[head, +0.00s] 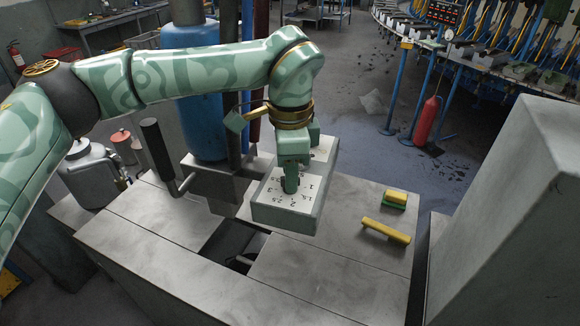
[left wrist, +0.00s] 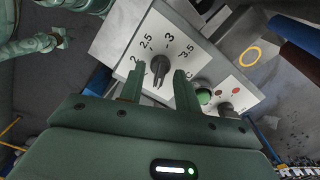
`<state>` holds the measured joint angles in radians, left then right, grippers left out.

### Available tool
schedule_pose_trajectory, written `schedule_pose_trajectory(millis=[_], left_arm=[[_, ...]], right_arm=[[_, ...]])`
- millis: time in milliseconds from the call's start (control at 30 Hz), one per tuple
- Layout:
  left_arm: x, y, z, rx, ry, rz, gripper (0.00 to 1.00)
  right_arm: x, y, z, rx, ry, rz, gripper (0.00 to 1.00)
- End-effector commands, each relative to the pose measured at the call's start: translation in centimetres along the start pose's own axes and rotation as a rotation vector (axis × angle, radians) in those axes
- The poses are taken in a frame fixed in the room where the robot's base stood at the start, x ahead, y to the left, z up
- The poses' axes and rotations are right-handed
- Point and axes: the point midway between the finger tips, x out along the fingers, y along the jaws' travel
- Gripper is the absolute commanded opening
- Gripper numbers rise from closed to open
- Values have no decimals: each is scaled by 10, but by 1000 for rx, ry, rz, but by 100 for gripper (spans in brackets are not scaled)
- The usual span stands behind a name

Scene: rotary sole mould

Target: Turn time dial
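The time dial is a dark knob (left wrist: 160,66) on a white panel (left wrist: 203,62) with printed numbers, including 2, 2.5, 3 and 3.5. The panel is the top of a grey box (head: 283,217) on the metal table; there the numbers show but my gripper hides the knob. My left gripper (head: 290,186) points down over the panel. In the left wrist view its two fingers (left wrist: 158,78) are apart, one on each side of the knob, with gaps visible. Whether the tips reach down around it I cannot tell. My right gripper is not seen.
A green button (left wrist: 203,96) and a smaller dark knob (left wrist: 226,109) sit beside the dial. A yellow bar (head: 386,231) and a yellow-green block (head: 395,199) lie right of the box. A black-handled lever (head: 158,150) stands left. A tall grey block (head: 510,220) rises at right.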

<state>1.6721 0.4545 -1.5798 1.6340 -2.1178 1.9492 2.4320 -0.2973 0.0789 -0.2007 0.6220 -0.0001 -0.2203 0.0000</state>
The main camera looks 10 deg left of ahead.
Motion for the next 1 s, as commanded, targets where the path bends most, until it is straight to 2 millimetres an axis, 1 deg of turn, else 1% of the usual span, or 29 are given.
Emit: schedule_pose_trajectory(millis=[100, 300, 333, 433, 467, 767, 1000], left_arm=[[5, 0, 0, 0, 0, 0, 33], [5, 0, 0, 0, 0, 0, 33], [5, 0, 0, 0, 0, 0, 30], [5, 0, 0, 0, 0, 0, 2], [5, 0, 0, 0, 0, 0, 0], [5, 0, 0, 14, 0, 0, 0], [6, -1, 0, 110, 0, -3, 0]], right_arm=[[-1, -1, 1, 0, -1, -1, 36], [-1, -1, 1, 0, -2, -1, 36], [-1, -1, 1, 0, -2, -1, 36], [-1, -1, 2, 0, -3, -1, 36], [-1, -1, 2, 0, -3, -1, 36], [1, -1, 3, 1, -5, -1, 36], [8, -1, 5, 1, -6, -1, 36]])
